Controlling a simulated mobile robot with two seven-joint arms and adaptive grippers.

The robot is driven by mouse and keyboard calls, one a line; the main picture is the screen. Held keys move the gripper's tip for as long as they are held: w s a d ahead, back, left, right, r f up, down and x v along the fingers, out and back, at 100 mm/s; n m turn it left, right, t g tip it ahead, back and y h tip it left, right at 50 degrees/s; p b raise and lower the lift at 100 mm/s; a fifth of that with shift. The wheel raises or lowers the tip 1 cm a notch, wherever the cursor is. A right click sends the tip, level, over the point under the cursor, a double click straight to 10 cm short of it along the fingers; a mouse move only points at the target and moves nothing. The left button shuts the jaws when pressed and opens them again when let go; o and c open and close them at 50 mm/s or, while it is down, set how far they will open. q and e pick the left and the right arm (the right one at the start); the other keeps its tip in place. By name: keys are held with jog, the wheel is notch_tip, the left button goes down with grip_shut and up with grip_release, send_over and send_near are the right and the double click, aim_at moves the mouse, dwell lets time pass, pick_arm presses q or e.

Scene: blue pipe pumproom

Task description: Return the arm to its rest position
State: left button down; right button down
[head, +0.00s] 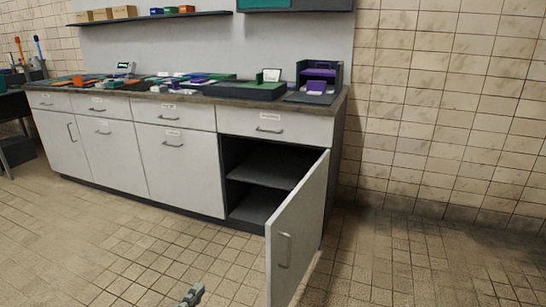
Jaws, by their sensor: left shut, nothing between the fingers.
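My left gripper (192,295) shows only in part at the bottom edge of the head view, left of the open cabinet door. It is shut and empty, over the tiled floor and apart from the cabinet. The rest of my left arm is outside the picture. My right gripper is not in view.
A white cabinet (180,163) stands along the wall. Its rightmost door (298,232) is swung open toward me, showing a dark shelf (272,165) inside. Many small objects cover the dark countertop (190,96). The tiled floor (100,250) is clear left of the door.

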pick_arm(q)
jog(key=s+a+f+m+g+y, duration=0.3)
jog(key=s+a+f+m+g, duration=0.1)
jog(key=a+f+m, duration=0.25)
jog(key=s+a+f+m+g+y, duration=0.2)
jog(key=s+a+f+m+g, duration=0.2)
jog(key=a+f+m, duration=0.3)
jog(key=s+a+f+m+g+y, duration=0.4)
jog(key=s+a+m+g+y, duration=0.15)
jog(key=s+a, duration=0.65)
jog(key=s+d+f+n+h, duration=0.1)
jog(key=d+f+h, duration=0.1)
jog(key=d, duration=0.6)
jog(key=s+d+f+n+h, duration=0.1)
jog(key=d+f+n, duration=0.1)
jog(key=d, duration=0.6)
jog(key=shift+s+f+g+h, duration=0.2)
jog(key=shift+f+g+h, duration=0.15)
jog(key=shift+f, duration=0.05)
